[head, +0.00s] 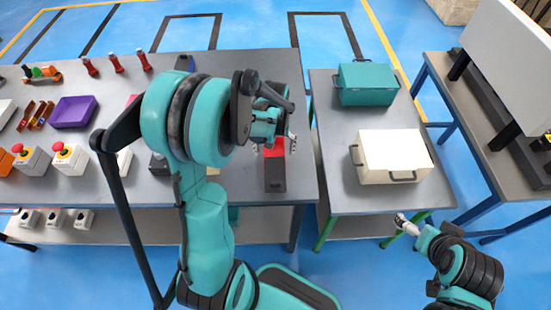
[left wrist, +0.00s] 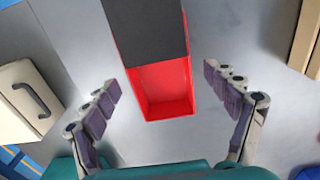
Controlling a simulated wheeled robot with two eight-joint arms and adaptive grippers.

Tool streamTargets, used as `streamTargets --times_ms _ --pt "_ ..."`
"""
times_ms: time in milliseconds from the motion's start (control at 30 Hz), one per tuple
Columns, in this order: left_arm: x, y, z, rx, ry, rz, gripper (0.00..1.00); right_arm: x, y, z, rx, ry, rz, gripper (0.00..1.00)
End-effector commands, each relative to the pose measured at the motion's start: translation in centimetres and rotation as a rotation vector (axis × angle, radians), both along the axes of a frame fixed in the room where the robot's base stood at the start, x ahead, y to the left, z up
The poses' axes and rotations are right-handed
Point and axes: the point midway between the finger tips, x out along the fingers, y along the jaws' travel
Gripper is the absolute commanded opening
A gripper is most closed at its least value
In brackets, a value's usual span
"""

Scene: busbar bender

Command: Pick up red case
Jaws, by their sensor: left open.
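The red case (head: 273,155) lies on the grey table near its right edge, partly hidden by my left gripper in the head view. In the left wrist view the red case (left wrist: 163,88) shows a red open hollow, with a dark grey part (left wrist: 147,28) covering its far portion. My left gripper (head: 275,146) is above the case, open and empty. In the left wrist view the left gripper (left wrist: 162,77) has one finger on each side of the red part, apart from it. My right gripper (head: 405,224) is low at the right, away from the case; its jaw state is unclear.
A white case (head: 393,157) and a teal case (head: 367,84) stand on the second table (head: 333,147) to the right. A purple tray (head: 74,111), red-button boxes (head: 70,158) and small tools fill the first table's left side. Bare tabletop surrounds the red case.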

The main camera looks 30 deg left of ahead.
Motion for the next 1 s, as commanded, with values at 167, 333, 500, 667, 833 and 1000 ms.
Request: streamTargets --times_ms 167,333,500,667,833,1000 --pt "0.07 0.00 -1.65 0.000 -0.001 0.000 0.86 0.00 0.00 -0.67 0.000 0.000 0.000 1.00" --pt "0.06 -0.01 -1.58 0.000 -0.001 0.000 0.86 0.00 0.00 -0.57 0.000 0.000 0.000 1.00" --pt "0.05 -0.01 -1.57 0.000 -0.001 0.000 0.52 0.01 0.00 -0.57 0.000 0.000 0.000 1.00" --pt "0.05 -0.01 -1.57 0.000 -0.001 0.000 0.28 0.00 0.00 -0.57 0.000 0.000 0.000 1.00" --pt "0.05 -0.01 -1.56 0.000 -0.001 0.000 0.28 0.00 0.00 -0.57 0.000 0.000 0.000 1.00" --pt "0.05 -0.02 -1.02 0.000 -0.001 0.000 0.28 0.01 0.00 -0.31 0.000 0.000 0.000 1.00"
